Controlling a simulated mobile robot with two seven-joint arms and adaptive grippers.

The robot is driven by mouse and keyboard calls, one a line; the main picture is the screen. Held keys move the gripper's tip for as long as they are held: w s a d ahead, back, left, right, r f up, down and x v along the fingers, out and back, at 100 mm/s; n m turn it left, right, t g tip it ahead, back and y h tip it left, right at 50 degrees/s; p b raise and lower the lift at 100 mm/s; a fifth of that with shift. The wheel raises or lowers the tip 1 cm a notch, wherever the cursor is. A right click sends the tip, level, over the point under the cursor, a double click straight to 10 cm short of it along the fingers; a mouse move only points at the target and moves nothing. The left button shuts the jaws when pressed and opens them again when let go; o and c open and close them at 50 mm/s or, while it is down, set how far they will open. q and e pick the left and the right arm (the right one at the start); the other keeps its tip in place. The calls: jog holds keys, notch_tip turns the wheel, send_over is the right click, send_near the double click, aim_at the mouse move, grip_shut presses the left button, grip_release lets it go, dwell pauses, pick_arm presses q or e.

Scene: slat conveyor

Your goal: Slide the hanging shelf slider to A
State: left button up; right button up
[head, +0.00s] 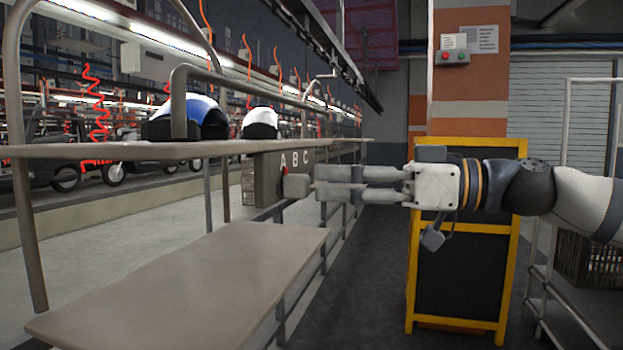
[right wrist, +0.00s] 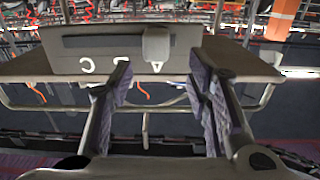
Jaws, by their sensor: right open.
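The hanging shelf slider is a grey panel (head: 268,178) under the upper shelf, lettered A, B, C in white. Its pale block-shaped knob (head: 296,186) sticks out below the letters, with a small red mark above it near A. In the right wrist view the panel (right wrist: 200,38) appears upside down, and the knob (right wrist: 156,45) lines up with the letter A, near the right end of the dark slot. My right gripper (head: 319,184) is open in front of the knob. In its wrist view the fingertips (right wrist: 160,68) stand either side of the knob, with gaps. My left gripper is not in view.
The upper shelf (head: 110,151) carries a blue-and-white helmet-like object (head: 203,112) and a white one (head: 261,121). A lower shelf board (head: 190,285) lies below. A yellow-framed black board (head: 458,285) stands behind my right arm. The floor between is clear.

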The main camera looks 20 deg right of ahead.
jog(key=v, duration=0.7)
jog(key=shift+s+d, duration=0.1)
